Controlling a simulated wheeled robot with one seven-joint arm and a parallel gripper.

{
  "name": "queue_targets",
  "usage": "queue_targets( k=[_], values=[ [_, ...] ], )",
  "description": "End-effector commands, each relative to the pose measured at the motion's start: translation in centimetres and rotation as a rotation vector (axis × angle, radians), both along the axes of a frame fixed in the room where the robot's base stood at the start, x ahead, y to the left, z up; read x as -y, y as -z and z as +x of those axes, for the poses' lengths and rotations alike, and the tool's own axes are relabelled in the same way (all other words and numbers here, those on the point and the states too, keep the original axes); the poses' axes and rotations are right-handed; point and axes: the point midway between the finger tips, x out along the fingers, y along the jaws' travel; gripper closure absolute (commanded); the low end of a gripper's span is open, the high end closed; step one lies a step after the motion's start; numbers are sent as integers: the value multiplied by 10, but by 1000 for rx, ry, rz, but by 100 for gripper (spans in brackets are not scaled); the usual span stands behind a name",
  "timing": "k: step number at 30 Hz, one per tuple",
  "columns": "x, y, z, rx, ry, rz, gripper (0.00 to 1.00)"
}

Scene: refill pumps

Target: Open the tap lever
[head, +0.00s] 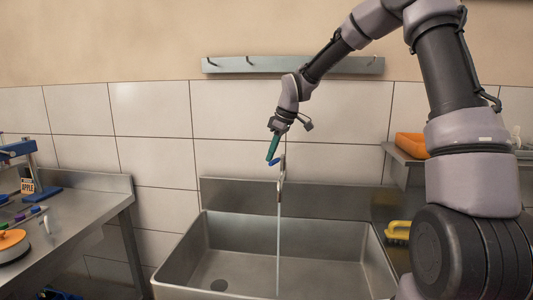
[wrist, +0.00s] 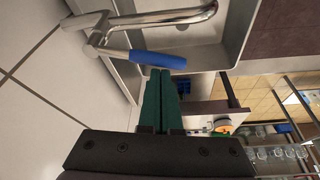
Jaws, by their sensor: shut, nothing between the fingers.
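The chrome tap (head: 282,171) stands at the back of the sink. Its lever has a blue grip (wrist: 158,60), which also shows in the head view (head: 273,162). In the wrist view the chrome spout (wrist: 165,18) runs beside the lever. A thin pale vertical line, looking like running water (head: 278,240), drops from the spout into the sink. My gripper (wrist: 161,72) has its green fingers shut together and empty. Its tips are right at the blue grip; whether they touch it I cannot tell. In the head view my gripper (head: 269,158) hangs down over the tap.
The steel sink (head: 186,255) fills the lower middle. A steel counter (head: 85,215) with a blue stand (head: 18,150) and small items is at left. A shelf at right holds an orange tray (head: 411,145). A yellow brush (head: 397,230) lies by the sink. A hook rail (head: 300,65) is on the wall.

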Motion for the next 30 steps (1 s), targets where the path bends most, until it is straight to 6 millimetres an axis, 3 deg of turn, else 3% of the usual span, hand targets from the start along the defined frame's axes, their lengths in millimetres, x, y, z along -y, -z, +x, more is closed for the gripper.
queue_targets(
  k=[12,30],
  values=[
    [16,0,-9,0,7,-2,100],
    [19,0,-10,1,8,-1,100]
  ],
)
